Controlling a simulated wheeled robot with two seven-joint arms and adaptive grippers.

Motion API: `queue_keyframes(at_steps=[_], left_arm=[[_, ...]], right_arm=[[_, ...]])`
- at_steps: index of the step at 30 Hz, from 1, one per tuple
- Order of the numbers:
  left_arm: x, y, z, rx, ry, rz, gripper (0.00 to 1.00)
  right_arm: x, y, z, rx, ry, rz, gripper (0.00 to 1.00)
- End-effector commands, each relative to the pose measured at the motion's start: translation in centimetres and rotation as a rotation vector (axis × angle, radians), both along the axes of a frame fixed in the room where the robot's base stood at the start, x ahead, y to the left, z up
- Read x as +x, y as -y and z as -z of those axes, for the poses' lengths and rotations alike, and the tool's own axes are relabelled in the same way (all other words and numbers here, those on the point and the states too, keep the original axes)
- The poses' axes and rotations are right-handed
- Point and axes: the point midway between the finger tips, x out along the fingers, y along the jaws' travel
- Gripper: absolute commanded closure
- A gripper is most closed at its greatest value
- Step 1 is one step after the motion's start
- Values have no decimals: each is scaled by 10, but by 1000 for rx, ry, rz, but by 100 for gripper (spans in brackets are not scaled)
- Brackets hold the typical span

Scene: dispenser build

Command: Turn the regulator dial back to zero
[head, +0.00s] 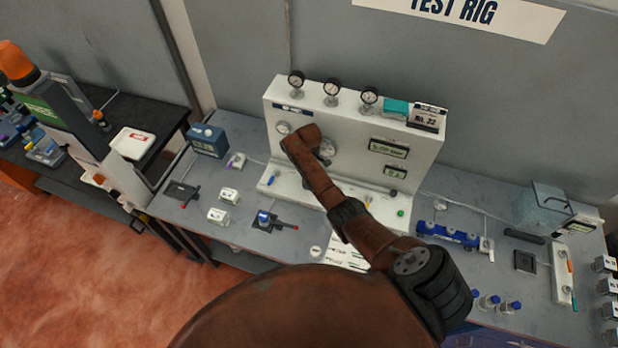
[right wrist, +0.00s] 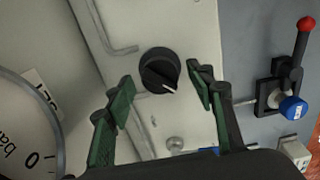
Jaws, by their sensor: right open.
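The regulator dial (right wrist: 160,70) is a round black knob with a white pointer line, on the pale panel in the right wrist view. Its pointer line slants toward the lower right of that picture. My right gripper (right wrist: 159,80) is open, its green fingers to the left and right of the dial, apparently without touching it. A large gauge (right wrist: 22,135) marked "bar" and "0" is partly visible at the left, next to a label reading "SET" (right wrist: 42,95). In the head view my right arm reaches the white test rig (head: 420,150) and hides the dial and gripper. My left gripper is out of view.
Several small gauges, including one on the rig's top (head: 332,87), stand near my arm. A black valve with a red-tipped lever (right wrist: 290,65) and blue cap (right wrist: 293,107) sits right of the panel. Small parts crowd the grey bench (head: 460,200).

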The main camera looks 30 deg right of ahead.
Motion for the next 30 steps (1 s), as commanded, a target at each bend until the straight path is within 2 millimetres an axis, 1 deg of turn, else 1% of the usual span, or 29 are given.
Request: queue_keyframes(at_steps=[5,12,15,18,23,30], left_arm=[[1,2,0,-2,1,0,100],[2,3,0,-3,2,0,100],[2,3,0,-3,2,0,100],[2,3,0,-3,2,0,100],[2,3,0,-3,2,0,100],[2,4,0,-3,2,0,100]], right_arm=[[1,1,-24,0,6,0,50],[1,1,-75,-1,5,1,50],[1,0,-92,-1,5,0,50],[1,0,-105,0,3,0,50],[1,0,-116,0,1,0,50],[1,0,-118,1,1,0,50]])
